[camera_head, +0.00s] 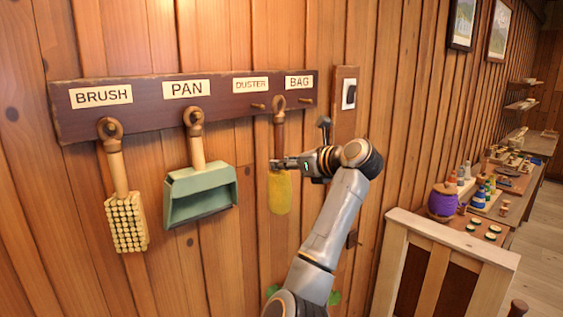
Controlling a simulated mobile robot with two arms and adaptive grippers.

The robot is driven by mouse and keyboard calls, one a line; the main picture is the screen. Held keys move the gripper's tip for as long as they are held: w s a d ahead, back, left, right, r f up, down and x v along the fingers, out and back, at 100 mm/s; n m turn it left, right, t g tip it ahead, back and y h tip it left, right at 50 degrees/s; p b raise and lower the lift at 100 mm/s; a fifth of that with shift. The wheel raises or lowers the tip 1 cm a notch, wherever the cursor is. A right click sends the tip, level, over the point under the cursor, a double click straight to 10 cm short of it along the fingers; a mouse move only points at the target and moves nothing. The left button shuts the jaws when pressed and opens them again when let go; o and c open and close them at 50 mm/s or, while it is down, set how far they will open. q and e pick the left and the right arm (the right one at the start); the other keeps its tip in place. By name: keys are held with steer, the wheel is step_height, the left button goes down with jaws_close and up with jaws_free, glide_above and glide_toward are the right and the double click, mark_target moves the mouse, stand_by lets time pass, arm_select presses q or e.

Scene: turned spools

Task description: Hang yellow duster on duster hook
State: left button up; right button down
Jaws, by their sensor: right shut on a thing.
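The yellow duster (280,194) hangs upright with its wooden handle up and a ring (279,103) at the top. My right gripper (281,164) is shut on the duster where the handle meets the yellow head. The ring is in front of the dark hook board (217,92), to the right of the duster hook (258,106) under the DUSTER label (251,85). It appears between that hook and the BAG hook (305,100), and off both. How far the ring is from the board I cannot tell. My left gripper is not in view.
A brush (125,205) and a green pan (199,190) hang on the left hooks. A switch plate (346,98) is right of the board. A wooden gate or partition (445,237) and a bench with a purple pot (442,203) stand at the right.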

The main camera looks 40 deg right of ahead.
steer(key=d+r+x, duration=0.1)
steer(key=x, duration=0.8)
steer(key=shift+w+a, duration=0.25)
steer(key=shift+a, duration=0.05)
stand_by(0.5)
stand_by(0.3)
stand_by(0.3)
